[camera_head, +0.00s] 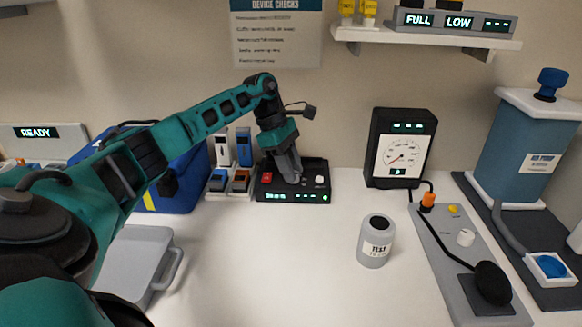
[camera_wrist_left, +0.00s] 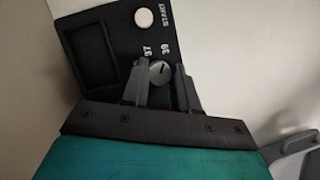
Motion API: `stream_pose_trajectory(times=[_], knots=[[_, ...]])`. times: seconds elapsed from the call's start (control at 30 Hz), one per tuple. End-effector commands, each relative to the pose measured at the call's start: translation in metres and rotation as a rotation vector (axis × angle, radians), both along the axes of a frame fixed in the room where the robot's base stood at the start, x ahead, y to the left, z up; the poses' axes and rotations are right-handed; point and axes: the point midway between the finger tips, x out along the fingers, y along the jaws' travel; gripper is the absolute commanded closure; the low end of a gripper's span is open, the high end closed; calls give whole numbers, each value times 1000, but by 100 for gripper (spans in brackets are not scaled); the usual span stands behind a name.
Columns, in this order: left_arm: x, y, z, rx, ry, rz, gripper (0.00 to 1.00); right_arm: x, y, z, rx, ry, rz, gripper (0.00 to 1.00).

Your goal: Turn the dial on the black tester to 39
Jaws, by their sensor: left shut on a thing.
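The black tester (camera_head: 318,182) sits on the white counter near the wall, with a red part, a white button and green lights. In the left wrist view its dark face (camera_wrist_left: 115,30) shows a round grey dial (camera_wrist_left: 158,76) with 37 and 39 printed beyond it and a white START button (camera_wrist_left: 143,18). A short dark mark shows on the dial; I cannot tell which number it points to. My left gripper (camera_head: 289,176) reaches down onto the tester; its fingers (camera_wrist_left: 161,72) are shut on the dial from both sides. My right gripper is not in view.
A gauge (camera_head: 400,148) stands to the right, with a TEST bottle (camera_head: 376,240) and a grey panel (camera_head: 455,270) in front. The counter's middle is clear.

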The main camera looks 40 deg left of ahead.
Motion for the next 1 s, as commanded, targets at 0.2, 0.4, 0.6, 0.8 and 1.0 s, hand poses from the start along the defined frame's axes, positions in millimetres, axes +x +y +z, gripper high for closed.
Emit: stream_pose_trajectory(times=[0.2, 0.4, 0.6, 0.8, 1.0], knots=[[0, 0, 1, 2, -2, 0, 61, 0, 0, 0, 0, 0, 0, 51], [0, 0, 0, 0, -1, 0, 47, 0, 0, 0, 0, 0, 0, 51], [0, 1, 1, 0, -1, 0, 47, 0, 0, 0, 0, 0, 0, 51], [-2, 9, 22, 1, -4, 3, 47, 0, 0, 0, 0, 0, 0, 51], [-7, 25, 65, 1, -6, 2, 47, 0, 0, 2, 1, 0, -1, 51]])
